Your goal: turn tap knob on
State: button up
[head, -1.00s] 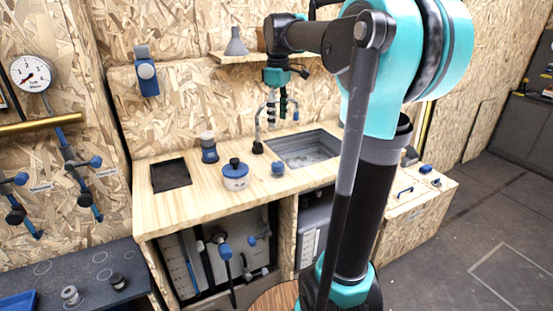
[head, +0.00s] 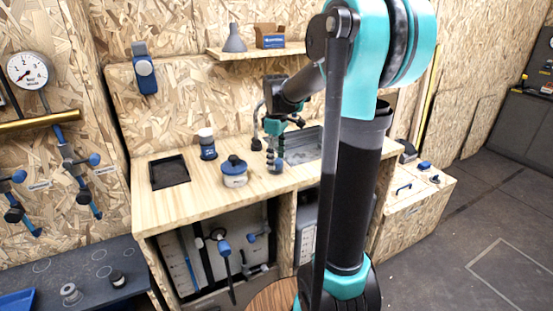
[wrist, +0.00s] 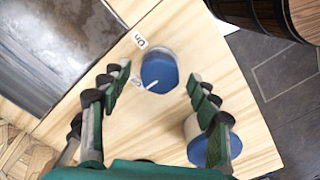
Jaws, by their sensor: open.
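The tap knob (wrist: 158,71) is a round blue knob with a white pointer line, standing on the wooden counter (wrist: 60,125). Small labels stand beside it in the wrist view; one seems to read "On". In the head view the knob (head: 277,168) is partly hidden by my fingers. My gripper (wrist: 160,88) is open above the knob, with fingers on both sides of it in the picture. I cannot tell whether they touch it. In the head view my gripper (head: 274,155) points down over the knob, in front of the sink (head: 302,148). The tap spout (head: 256,125) stands behind.
A white pot with a blue lid (head: 235,172) stands close left of the knob; it shows by a finger in the wrist view (wrist: 205,145). A blue-and-white jar (head: 207,145) and a dark recess (head: 170,172) lie further left. A shelf (head: 262,52) is above.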

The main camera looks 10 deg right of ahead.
jog(key=shift+f, duration=0.2)
jog(key=c, duration=1.2)
jog(key=shift+o, duration=0.2)
